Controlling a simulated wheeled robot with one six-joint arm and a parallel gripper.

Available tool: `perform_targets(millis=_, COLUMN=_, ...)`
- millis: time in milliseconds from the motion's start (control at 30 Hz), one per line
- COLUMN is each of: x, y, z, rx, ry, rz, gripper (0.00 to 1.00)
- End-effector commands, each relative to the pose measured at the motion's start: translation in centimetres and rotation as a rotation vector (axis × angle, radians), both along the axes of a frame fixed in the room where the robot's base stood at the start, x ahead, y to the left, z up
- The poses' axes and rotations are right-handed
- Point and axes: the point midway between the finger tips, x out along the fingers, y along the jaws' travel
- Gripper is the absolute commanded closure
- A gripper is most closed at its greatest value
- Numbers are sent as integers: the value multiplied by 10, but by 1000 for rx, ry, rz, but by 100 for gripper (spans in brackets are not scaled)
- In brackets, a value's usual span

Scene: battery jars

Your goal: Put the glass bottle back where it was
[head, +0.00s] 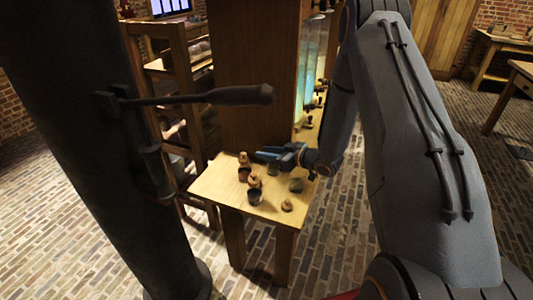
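My gripper (262,156) is over the back part of a small wooden table (222,190), with its fingers pointing left. Its gap is too small to tell whether it is open or shut. A dark jar with a pale brown top (244,174) stands just left of and below the fingertips. A second dark jar (255,197) with a similar top stands nearer the front. Two greenish glass vessels stand on the table: one (273,169) just under the gripper, one (296,185) to the right. I cannot tell which vessel is the glass bottle.
A small pale brown piece (287,206) lies near the table's front right. A tall wooden panel (250,75) rises behind the table, with lit glass columns (312,65) to its right. A wooden shelf rack (175,60) stands behind left. The brick floor (335,240) in front is clear.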

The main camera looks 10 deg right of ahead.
Motion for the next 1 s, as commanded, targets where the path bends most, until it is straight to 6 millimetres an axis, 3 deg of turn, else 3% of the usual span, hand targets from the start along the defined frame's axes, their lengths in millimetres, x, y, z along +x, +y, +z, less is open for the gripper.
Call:
perform_targets(millis=167, x=-7, y=-7, z=6, rx=0, ry=0, rz=-2, gripper=75)
perform_targets(millis=700, x=-79, y=-66, z=35, rx=-1, ry=-1, rz=-3, gripper=75)
perform_targets(millis=867, x=-87, y=-72, z=39, rx=-6, ry=2, rz=-4, gripper=75)
perform_targets(millis=1000, x=-80, y=-74, z=43, rx=-80, ry=45, rz=-54, gripper=75)
